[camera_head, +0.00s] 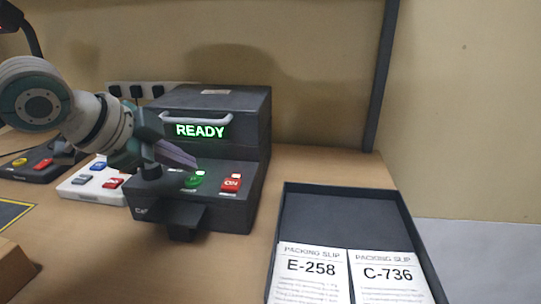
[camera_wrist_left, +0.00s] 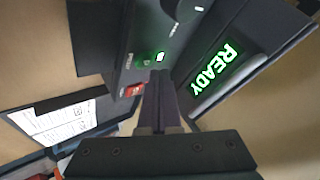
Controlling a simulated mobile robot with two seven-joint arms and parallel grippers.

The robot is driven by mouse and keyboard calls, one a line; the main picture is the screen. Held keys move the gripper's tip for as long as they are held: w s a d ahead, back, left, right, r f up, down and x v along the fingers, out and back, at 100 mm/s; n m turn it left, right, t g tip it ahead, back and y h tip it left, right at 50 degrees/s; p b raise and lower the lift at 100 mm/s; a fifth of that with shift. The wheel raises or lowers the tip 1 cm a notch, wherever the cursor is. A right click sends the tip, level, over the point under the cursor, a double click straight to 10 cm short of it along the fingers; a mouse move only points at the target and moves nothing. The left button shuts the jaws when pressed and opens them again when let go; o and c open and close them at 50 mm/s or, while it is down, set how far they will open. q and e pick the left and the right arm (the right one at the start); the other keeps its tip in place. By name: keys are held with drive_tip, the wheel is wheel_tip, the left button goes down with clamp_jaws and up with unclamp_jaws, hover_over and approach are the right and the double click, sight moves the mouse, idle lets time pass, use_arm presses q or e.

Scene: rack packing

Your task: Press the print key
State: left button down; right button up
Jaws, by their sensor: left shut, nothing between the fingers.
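The dark printer (camera_head: 262,120) stands on the table with a lit green READY display (camera_head: 200,130), also seen in the wrist view (camera_wrist_left: 213,68). Its sloped front panel has a green key (camera_head: 193,182) and a red key (camera_head: 231,183). A dark round knob (camera_head: 151,171) sits left of them. In the wrist view the green key (camera_wrist_left: 143,60) and red key (camera_wrist_left: 133,91) lie just beyond my fingertips. The key lettering is too small to read surely. My left gripper (camera_head: 190,162) is shut and empty, above the panel near the green key, seemingly without contact. My right gripper is out of view.
A dark tray (camera_head: 285,215) with two packing slips, E-258 (camera_head: 310,275) and C-736 (camera_head: 388,275), lies right of the printer. A white button box (camera_head: 75,190) and a dark button box (camera_head: 38,172) stand left. A power strip (camera_head: 130,90) is behind.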

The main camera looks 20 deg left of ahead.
sight(186, 183)
use_arm(q)
drive_tip(key=shift+f, duration=0.45)
drive_tip(key=shift+f, duration=0.4)
idle(0.6)
drive_tip(key=shift+r+p, duration=0.85)
wheel_tip(186, 183, up, 5)
drive_tip(key=p, duration=0.5)
drive_tip(key=shift+r+p, duration=0.1)
drive_tip(key=shift+p, duration=0.2)
